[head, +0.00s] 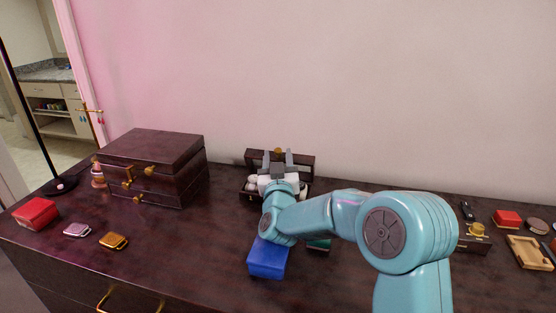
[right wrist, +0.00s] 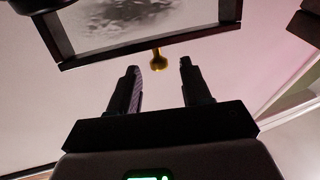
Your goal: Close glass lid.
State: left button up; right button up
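The glass lid (head: 307,160) of a small dark wooden box (head: 247,186) stands raised at the box's back, near the wall. In the right wrist view the lid (right wrist: 120,24) shows as a dark frame around a pane. A gold knob (right wrist: 158,58) sticks out from its edge. My right gripper (head: 278,156) is over the box, in front of the lid. Its two fingers are apart, with the knob just beyond and between the fingertips (right wrist: 159,67). Nothing is visibly gripped. My right wrist and arm hide much of the box. My left gripper is out of view.
A large dark jewelry chest (head: 155,160) stands to the left. A blue box (head: 268,260) lies in front, below my right arm. A red box (head: 37,213) is at far left. A small box with a gold knob (head: 478,230) and a tan tray (head: 527,252) are at right.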

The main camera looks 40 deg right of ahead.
notch_tip(320, 180, up, 20)
jog(key=p, duration=0.4)
jog(key=shift+p, duration=0.4)
